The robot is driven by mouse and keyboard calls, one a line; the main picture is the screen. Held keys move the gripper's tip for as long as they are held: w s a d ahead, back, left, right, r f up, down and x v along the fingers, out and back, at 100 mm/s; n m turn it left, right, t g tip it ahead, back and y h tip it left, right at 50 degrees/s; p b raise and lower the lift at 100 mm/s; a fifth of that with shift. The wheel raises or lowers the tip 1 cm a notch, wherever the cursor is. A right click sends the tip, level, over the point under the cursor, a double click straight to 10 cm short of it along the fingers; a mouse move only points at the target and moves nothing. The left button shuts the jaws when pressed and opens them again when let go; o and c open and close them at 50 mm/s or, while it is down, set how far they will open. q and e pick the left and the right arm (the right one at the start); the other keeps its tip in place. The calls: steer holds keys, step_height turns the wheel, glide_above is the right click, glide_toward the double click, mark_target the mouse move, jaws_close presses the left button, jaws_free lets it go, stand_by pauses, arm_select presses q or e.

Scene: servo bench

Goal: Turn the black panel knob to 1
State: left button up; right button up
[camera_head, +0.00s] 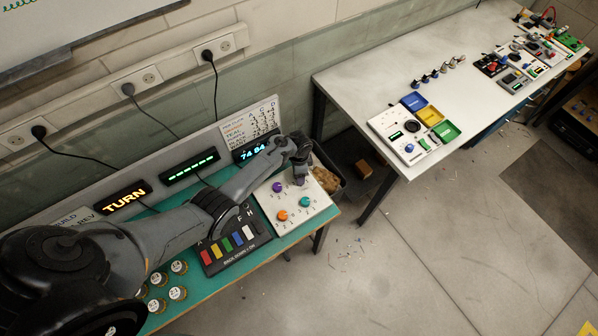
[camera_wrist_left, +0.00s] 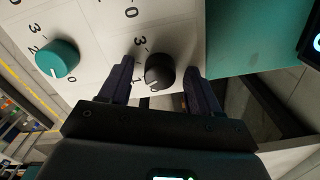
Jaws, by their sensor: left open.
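The black knob (camera_wrist_left: 160,72) is on the white panel (camera_wrist_left: 92,25) in the left wrist view. Its pale mark is at its lower edge, near printed numerals; I cannot tell exactly which one it points to. My left gripper (camera_wrist_left: 160,88) is open, one finger on each side of the knob, and contact is not clear. My right gripper is in neither view.
A teal knob (camera_wrist_left: 57,57) is beside the black one; it also shows in the head view (camera_head: 304,201). Purple (camera_head: 277,187) and orange (camera_head: 282,215) knobs share the panel. A keypad with coloured keys (camera_head: 236,243) adjoins it. A lit sign (camera_head: 124,201) reads TURN.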

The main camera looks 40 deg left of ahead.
arm_select(q)
step_height(320, 180, up, 9)
steer(key=shift+r+p, duration=0.1)
steer(key=shift+p, duration=0.9)
steer(key=shift+r, duration=0.8)
